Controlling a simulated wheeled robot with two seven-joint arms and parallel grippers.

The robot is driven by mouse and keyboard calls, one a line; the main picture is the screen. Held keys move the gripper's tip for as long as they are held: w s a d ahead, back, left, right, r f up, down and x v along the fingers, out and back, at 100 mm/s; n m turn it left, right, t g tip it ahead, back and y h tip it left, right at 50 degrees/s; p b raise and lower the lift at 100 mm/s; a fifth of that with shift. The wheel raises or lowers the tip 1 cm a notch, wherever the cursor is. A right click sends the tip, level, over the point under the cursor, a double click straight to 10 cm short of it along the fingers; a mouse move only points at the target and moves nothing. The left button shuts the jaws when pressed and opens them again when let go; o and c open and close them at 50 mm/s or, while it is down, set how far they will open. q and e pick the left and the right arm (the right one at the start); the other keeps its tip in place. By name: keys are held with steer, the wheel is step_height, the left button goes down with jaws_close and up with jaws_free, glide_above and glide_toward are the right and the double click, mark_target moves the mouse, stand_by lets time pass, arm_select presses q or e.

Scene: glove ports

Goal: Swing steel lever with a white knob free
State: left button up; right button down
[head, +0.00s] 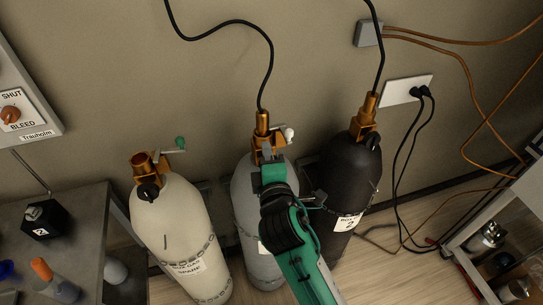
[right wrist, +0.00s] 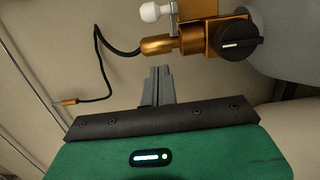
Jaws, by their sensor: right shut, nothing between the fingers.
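The steel lever with a white knob (head: 289,133) sits on the brass valve (head: 263,133) of the grey middle cylinder (head: 243,192). In the right wrist view the white knob (right wrist: 153,12) and a short part of the steel lever (right wrist: 174,16) show at the top, beside the brass body (right wrist: 198,37). My right gripper (right wrist: 160,74) is shut and empty. Its fingertips point at the brass fitting, below the knob and apart from it. In the head view my right arm covers part of the grey cylinder. My left gripper is not in view.
A cream cylinder (head: 175,225) with a green-knobbed lever (head: 180,143) stands left, a black cylinder (head: 349,178) right. Chains cross the cylinders. Black hoses (head: 268,62) rise from the middle and right valves. A grey bench (head: 85,210) stands at the left, a shelf (head: 480,222) at the right.

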mark_target(287, 134)
steer(key=w, duration=0.1)
steer(key=w+p, duration=0.1)
steer(key=w, duration=0.1)
steer(key=w+a, duration=0.1)
steer(key=w, duration=0.1)
steer(key=shift+w+r, duration=0.15)
steer(key=shift+w, duration=0.1)
steer(key=d+p, duration=0.1)
steer(key=d, duration=0.1)
steer(key=d+p, duration=0.1)
steer(key=d, duration=0.1)
steer(key=shift+s, duration=0.4)
steer(key=shift+f, duration=0.2)
